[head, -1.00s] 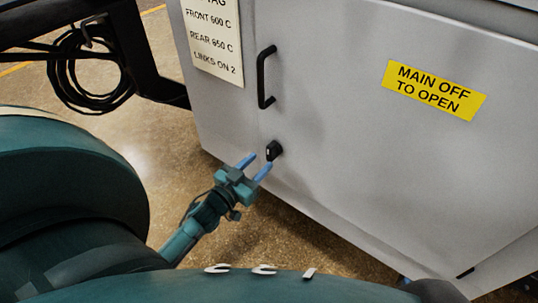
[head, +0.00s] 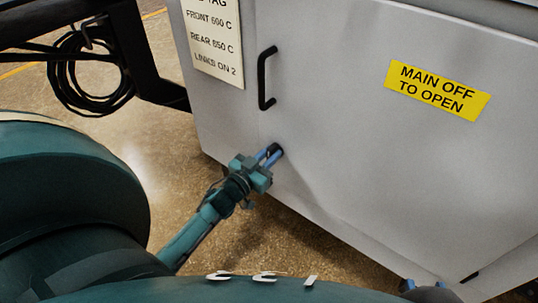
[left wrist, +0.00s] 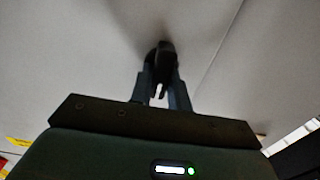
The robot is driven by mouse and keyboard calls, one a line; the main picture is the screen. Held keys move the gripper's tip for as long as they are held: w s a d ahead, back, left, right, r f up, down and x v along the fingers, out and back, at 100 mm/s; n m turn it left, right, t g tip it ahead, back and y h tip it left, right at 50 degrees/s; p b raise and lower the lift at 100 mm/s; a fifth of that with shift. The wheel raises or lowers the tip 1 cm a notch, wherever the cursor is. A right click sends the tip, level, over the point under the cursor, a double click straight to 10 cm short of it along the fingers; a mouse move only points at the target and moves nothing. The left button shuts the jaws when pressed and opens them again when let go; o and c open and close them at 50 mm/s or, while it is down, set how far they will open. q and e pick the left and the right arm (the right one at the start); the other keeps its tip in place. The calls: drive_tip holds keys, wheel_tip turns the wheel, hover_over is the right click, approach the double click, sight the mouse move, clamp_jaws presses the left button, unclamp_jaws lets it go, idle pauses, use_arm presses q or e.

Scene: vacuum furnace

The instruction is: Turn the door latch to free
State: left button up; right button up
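The door latch (head: 278,149) is a small black knob low on the grey furnace door (head: 340,140), below the door handle. My left gripper (head: 271,154) is at the latch, its two blue fingers close together on either side of it. In the left wrist view the dark latch (left wrist: 165,50) sits between the tips of my left gripper (left wrist: 161,75), which appear to touch it. The fingers hide much of the latch, so its exact turn is hard to tell.
A black bar handle (head: 266,78) stands out from the door above the latch. A white tag (head: 213,40) and a yellow "MAIN OFF TO OPEN" sign (head: 437,90) are on the furnace front. A coiled black cable (head: 88,80) hangs at left. The floor beside the cabinet is clear.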

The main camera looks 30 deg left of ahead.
use_arm(q)
clamp_jaws()
drive_tip(key=shift+m, duration=0.4)
drive_tip(key=m, duration=0.3)
drive_tip(key=shift+d+m+p, duration=0.15)
drive_tip(key=shift+m+p, duration=0.15)
drive_tip(key=shift+p, duration=0.1)
drive_tip(key=m, duration=0.4)
drive_tip(key=shift+d+f, duration=0.1)
drive_tip(key=m, duration=0.4)
drive_tip(key=shift+d+f+m+b, duration=0.1)
drive_tip(key=shift+f+m+b, duration=0.05)
drive_tip(key=shift+m+b, duration=0.25)
drive_tip(key=shift+m, duration=1.1)
use_arm(e)
drive_tip(key=shift+w, duration=0.15)
use_arm(q)
drive_tip(key=shift+m, duration=0.5)
